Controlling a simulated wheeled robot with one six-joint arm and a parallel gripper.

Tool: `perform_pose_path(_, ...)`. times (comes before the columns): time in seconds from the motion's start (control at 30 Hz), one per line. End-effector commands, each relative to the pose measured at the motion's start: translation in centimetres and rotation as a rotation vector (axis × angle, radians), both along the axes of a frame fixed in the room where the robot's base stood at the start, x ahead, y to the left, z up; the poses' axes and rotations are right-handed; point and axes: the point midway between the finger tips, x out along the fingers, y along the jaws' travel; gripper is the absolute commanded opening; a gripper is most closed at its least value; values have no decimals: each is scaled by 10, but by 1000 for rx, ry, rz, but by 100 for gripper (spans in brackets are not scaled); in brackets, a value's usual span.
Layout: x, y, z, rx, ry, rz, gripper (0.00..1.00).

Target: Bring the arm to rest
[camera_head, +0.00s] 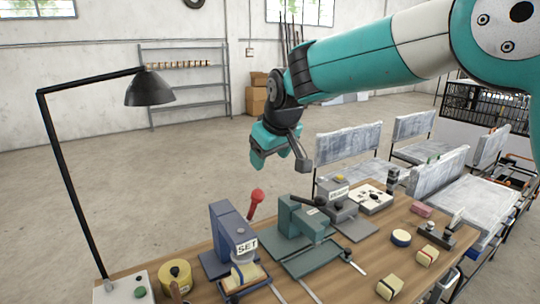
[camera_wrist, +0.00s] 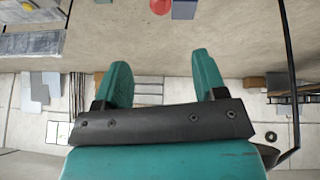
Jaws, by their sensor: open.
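My gripper (camera_head: 282,152) hangs in the air above and behind the wooden workbench (camera_head: 350,280), at the end of my teal arm, which reaches in from the upper right. In the wrist view my gripper (camera_wrist: 160,80) shows two teal fingers standing well apart. Nothing is between them, and it touches nothing. The wrist view looks across the floor toward the far wall, with the picture upside down.
Below stand a blue press marked SET (camera_head: 232,235) with a red-knobbed lever (camera_head: 256,196), a green fixture (camera_head: 300,222) and a grey device (camera_head: 338,200). A black lamp (camera_head: 150,90) rises at left. Benches (camera_head: 348,150) stand behind right. Air around my gripper is clear.

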Motion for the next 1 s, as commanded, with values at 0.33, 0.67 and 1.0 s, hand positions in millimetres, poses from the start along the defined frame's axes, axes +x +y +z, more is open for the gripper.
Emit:
perform_pose_path(0.33, -101, -60, -3, 48, 146, 17, 65)
perform_pose_path(0.67, -304, -123, -46, 156, 405, 38, 65)
perform_pose_path(1.0, -350, -130, -60, 181, 463, 41, 65)
